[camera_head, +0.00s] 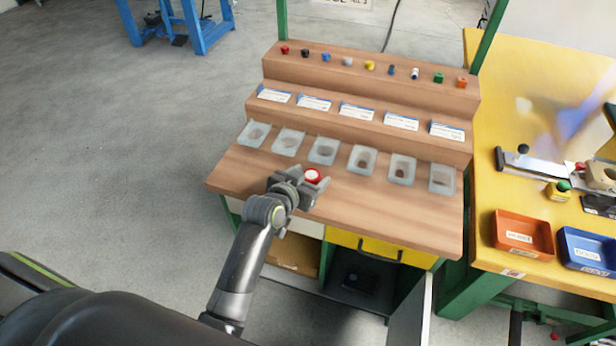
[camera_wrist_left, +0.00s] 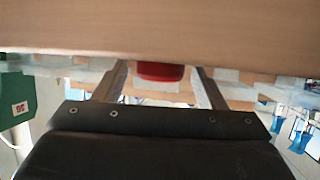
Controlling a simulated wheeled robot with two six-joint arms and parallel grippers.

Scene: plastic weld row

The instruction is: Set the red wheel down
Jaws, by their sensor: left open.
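The red wheel (camera_head: 312,176), with a pale centre on top, sits at the wooden bench top (camera_head: 385,217), in front of the row of clear trays. It also shows in the left wrist view (camera_wrist_left: 160,72), against the edge of the wood surface. My left gripper (camera_head: 307,183) is open around the wheel. In the left wrist view its two fingers (camera_wrist_left: 160,86) stand on either side of the wheel, with a gap on each side. My right gripper is not in view.
Several clear trays (camera_head: 363,160) line the bench behind the wheel. Steps behind hold labels (camera_head: 357,112) and small coloured parts (camera_head: 369,66). The bench right of the gripper is clear. A yellow table (camera_head: 490,190) with an orange bin (camera_head: 522,233) and blue bin (camera_head: 587,250) adjoins right.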

